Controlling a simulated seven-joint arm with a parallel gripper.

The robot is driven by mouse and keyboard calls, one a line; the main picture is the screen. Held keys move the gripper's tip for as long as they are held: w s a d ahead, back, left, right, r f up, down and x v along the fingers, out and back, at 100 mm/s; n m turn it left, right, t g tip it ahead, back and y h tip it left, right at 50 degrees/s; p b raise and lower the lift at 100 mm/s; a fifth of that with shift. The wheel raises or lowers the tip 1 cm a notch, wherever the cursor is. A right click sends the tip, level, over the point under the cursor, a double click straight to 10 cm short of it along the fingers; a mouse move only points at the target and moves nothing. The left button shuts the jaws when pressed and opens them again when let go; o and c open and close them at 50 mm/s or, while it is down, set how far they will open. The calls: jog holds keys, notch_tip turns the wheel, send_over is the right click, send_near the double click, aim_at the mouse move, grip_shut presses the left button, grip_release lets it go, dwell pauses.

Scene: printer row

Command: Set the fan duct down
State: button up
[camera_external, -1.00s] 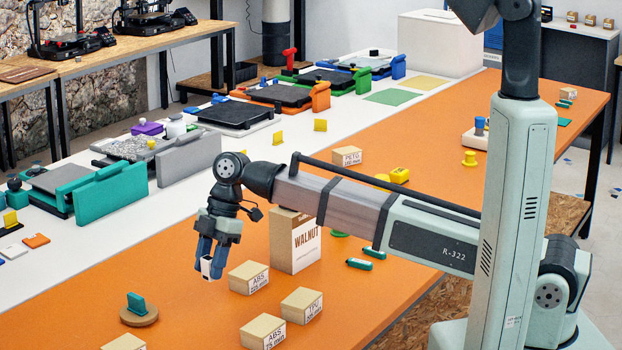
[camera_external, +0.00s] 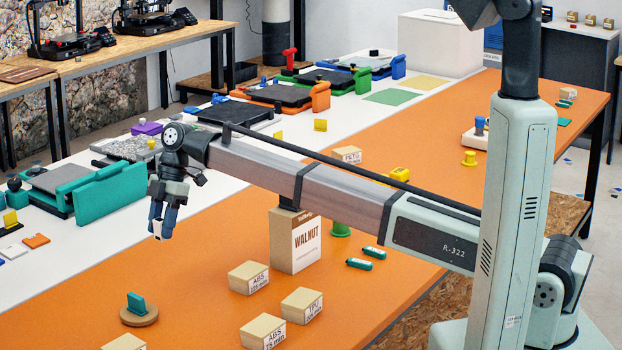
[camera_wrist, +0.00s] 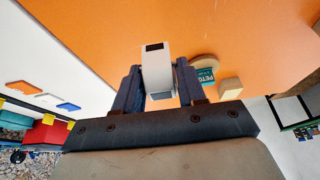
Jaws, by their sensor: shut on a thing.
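The fan duct, a small white block with a dark opening, shows between my fingers in the wrist view (camera_wrist: 156,60). Only a bit of its white (camera_external: 158,231) shows in the external view. My gripper (camera_external: 164,224) is shut on it and points down, apparently above the orange mat (camera_external: 215,240) near its border with the white strip (camera_external: 150,222). In the wrist view the dark fingers of my gripper (camera_wrist: 157,84) press on both sides of the duct. The exact height above the mat is hard to tell.
A walnut box (camera_external: 295,243) and several small cartons, such as the ABS carton (camera_external: 248,277), stand to the right. A round wooden stand with a teal tag (camera_external: 136,303) sits nearer the front. A teal panel (camera_external: 112,195) stands just behind left. Orange mat around the gripper is bare.

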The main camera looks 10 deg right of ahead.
jog(key=shift+s+d+f+n, duration=0.15)
jog(key=shift+f+n, duration=0.15)
jog(key=shift+f, duration=4.75)
jog(key=o, duration=1)
jog(key=shift+f, duration=0.1)
jog(key=v, duration=1.2)
